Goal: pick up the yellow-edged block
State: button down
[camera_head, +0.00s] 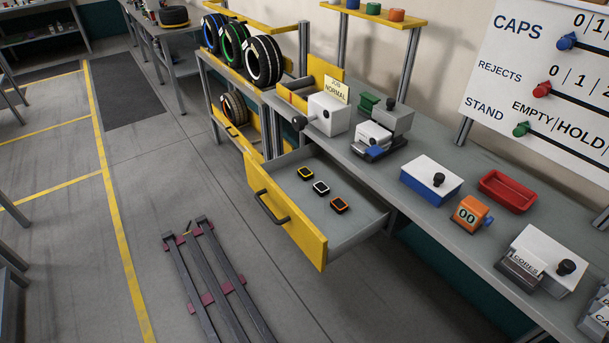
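The yellow-edged block (305,174) is a small dark block with a yellow rim. It lies in the open drawer (350,233), towards the back left of the drawer floor. A white-edged block (321,187) and an orange-edged block (339,205) lie in a row with it, towards the front right, with gaps between them. Nothing covers the three blocks. My gripper is not in view.
The drawer's yellow front (305,241) with a dark handle (271,208) sticks out over the floor. The grey bench top (395,163) above holds a white machine, a blue-and-white box (431,180), an orange counter (471,213) and a red tray (507,191). Tyres (264,61) stand at the back left.

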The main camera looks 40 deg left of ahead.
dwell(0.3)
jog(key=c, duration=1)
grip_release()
